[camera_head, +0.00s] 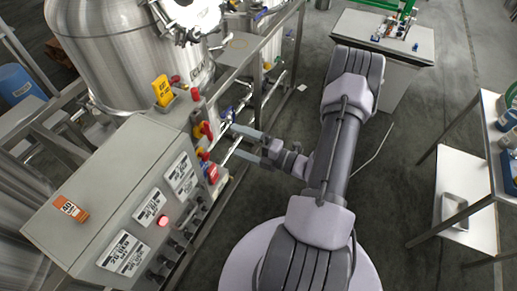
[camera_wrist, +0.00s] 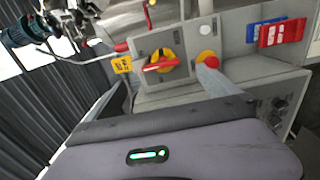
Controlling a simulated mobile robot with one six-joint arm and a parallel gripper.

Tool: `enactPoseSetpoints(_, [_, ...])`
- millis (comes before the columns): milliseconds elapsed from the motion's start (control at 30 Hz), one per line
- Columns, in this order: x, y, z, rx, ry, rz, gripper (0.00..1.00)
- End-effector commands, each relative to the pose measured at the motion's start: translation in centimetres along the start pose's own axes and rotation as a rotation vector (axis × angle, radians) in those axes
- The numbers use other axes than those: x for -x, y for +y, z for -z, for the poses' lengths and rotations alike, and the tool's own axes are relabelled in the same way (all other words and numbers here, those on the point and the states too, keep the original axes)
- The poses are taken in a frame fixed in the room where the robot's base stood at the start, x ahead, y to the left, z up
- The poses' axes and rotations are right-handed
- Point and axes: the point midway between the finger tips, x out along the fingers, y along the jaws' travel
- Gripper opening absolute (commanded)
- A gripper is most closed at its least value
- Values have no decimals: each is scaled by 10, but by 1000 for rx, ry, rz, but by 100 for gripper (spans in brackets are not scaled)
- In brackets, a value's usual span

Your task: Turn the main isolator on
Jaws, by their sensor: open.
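The main isolator (camera_wrist: 161,64) is a red rotary handle on a yellow disc on a grey panel. In the wrist view its handle lies nearly level across the picture. In the head view the isolator (camera_head: 206,130) shows on the cabinet's end face. My gripper (camera_head: 238,143) is open and empty, its two fingers pointing at this face with a gap between them. In the wrist view one grey finger reaches up to just below a red button on yellow (camera_wrist: 207,58), right of the isolator. Whether it touches cannot be told; the other finger is not clear there.
Red and blue holders (camera_wrist: 282,32) sit right of the button. A yellow tag (camera_wrist: 122,65) and a red-ended lever are left of the isolator. The control cabinet (camera_head: 110,190) has a lit red lamp (camera_head: 163,221). A steel tank (camera_head: 120,50) and pipes stand behind. Open floor lies right of my arm.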

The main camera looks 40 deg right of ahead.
Motion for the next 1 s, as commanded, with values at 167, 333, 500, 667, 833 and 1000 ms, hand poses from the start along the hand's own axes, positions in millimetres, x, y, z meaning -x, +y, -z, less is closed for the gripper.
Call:
enactPoseSetpoints(167, [51, -1, -2, 1, -7, 0, 100])
enactPoseSetpoints(333, [74, 0, 0, 2, -1, 0, 100])
enactPoseSetpoints(500, [78, 0, 0, 1, 1, 0, 100])
enactPoseSetpoints(667, [78, 0, 0, 1, 0, 0, 100])
enactPoseSetpoints(833, [76, 0, 1, 11, 10, 3, 100])
enactPoseSetpoints(1000, [35, 9, 54, 394, 374, 59, 100])
